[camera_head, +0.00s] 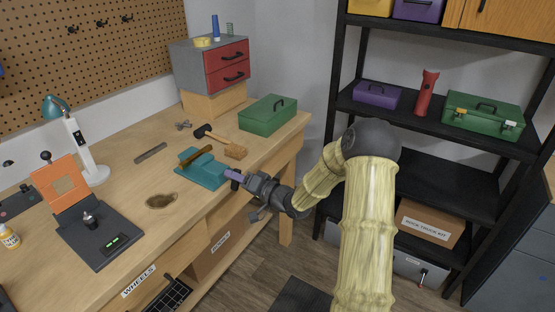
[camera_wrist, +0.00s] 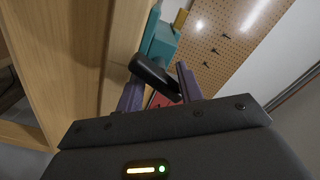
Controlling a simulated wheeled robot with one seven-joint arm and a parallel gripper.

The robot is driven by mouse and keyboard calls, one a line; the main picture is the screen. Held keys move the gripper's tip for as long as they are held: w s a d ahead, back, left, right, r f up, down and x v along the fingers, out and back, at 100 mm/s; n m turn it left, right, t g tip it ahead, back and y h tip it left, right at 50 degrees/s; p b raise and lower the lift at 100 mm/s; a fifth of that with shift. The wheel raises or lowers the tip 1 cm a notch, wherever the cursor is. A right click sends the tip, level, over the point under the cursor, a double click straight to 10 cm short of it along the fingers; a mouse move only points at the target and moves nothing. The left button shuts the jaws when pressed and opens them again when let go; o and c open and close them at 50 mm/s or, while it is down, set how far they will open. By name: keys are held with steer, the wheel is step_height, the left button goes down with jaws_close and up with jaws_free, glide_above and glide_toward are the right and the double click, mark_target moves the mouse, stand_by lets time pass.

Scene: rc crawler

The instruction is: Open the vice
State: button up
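The teal vice (camera_head: 208,174) is at the workbench's front edge, with a brown bar (camera_head: 195,155) at its jaws. In the wrist view the vice's teal body (camera_wrist: 160,42) is ahead of my gripper, and its black handle (camera_wrist: 152,76) slants between my fingers. My gripper (camera_head: 236,175) is at the vice's front end in the head view, partly hiding the handle there. In the wrist view my gripper (camera_wrist: 160,90) has its two purple fingers spread on either side of the handle. I cannot tell whether either finger touches it.
A mallet (camera_head: 222,142), a green toolbox (camera_head: 268,115) and a red-drawered cabinet (camera_head: 226,67) are behind the vice. A lamp (camera_head: 82,145) and an orange-and-black device (camera_head: 98,235) are to the left. Black shelves (camera_head: 440,150) stand at the right.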

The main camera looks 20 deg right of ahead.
steer(key=shift+r+m, duration=0.1)
steer(key=shift+m, duration=0.5)
steer(key=v, duration=1.8)
step_height(320, 180, up, 6)
steer(key=w+a+n+g+h+p, duration=0.2)
steer(key=n+g+h+p, duration=0.15)
steer(key=h+p, duration=0.5)
steer(key=s+a+r+g+h+p, duration=0.1)
steer(key=s+a+r+g+p, duration=0.1)
steer(key=s+r+p, duration=0.4)
steer(key=s+a+r+g+h+p, duration=0.1)
steer(key=s+a+r+g+p, duration=0.2)
steer(key=s+r+g+p, duration=0.2)
step_height(320, 180, up, 4)
steer(key=s+n+p, duration=0.1)
steer(key=p, duration=0.2)
steer(key=shift+s+a+f+h, duration=0.2)
steer(key=shift+a+h, duration=0.15)
